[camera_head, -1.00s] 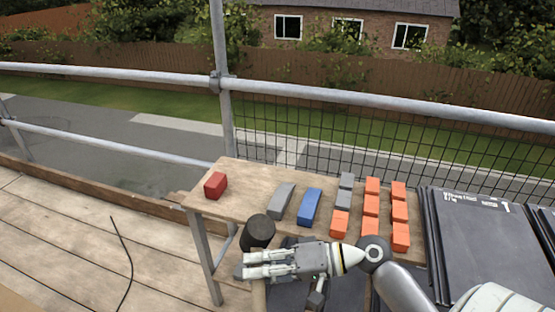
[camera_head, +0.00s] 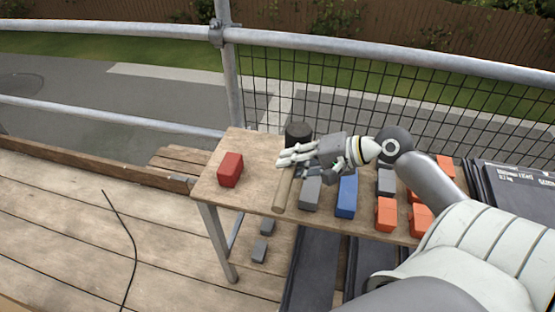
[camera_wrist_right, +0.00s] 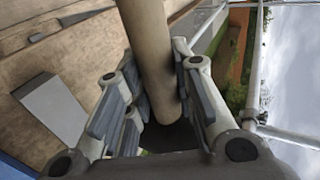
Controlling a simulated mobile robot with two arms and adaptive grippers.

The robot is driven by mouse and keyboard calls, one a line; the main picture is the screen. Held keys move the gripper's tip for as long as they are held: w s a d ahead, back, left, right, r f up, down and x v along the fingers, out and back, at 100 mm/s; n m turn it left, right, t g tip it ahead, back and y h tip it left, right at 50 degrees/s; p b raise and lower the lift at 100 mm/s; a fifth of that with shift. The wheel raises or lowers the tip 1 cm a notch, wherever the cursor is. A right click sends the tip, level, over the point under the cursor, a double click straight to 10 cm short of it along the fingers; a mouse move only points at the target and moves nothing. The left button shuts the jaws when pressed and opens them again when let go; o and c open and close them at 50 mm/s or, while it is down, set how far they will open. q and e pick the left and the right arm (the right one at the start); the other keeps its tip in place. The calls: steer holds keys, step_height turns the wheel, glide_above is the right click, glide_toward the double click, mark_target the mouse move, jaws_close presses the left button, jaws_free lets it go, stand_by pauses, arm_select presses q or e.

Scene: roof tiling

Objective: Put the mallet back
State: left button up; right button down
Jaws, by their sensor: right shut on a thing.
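The mallet has a black cylindrical head (camera_head: 298,134) and a pale wooden handle (camera_head: 284,191). In the head view it is over the left part of the wooden table (camera_head: 257,178), between a red block (camera_head: 230,169) and a grey block (camera_head: 310,194). My right gripper (camera_head: 290,158) is shut on the handle near the head. In the right wrist view the handle (camera_wrist_right: 150,45) passes between the finger pads, with the dark head partly hidden below. I cannot tell whether the mallet touches the table. My left gripper is not in view.
A blue block (camera_head: 347,196) and several orange blocks (camera_head: 386,214) stand to the right. Dark tiles (camera_head: 517,190) are stacked at the far right. Two grey blocks (camera_head: 259,251) lie below the table's front. A scaffold rail (camera_head: 390,57) and mesh run behind.

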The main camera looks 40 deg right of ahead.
steer(key=w+d+f, duration=0.1)
steer(key=w+f, duration=0.1)
steer(key=w, duration=0.2)
steer(key=w+d+f, duration=0.1)
steer(key=w+f, duration=0.2)
steer(key=w+d+f+b, duration=0.1)
steer(key=w+f, duration=0.2)
steer(key=w, duration=0.1)
steer(key=shift+w+d+f, duration=0.1)
steer(key=shift+w, duration=0.25)
steer(key=shift+w+d+f, duration=0.1)
steer(key=shift+w+f, duration=0.35)
steer(key=shift+f, duration=0.2)
step_height(320, 180, down, 3)
steer(key=shift+r, duration=0.1)
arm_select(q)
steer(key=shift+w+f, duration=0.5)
arm_select(e)
steer(key=shift+s, duration=0.1)
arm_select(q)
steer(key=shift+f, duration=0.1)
arm_select(e)
steer(key=c, duration=1.2)
jaws_free()
steer(key=shift+f, duration=0.2)
steer(key=shift+c, duration=0.2)
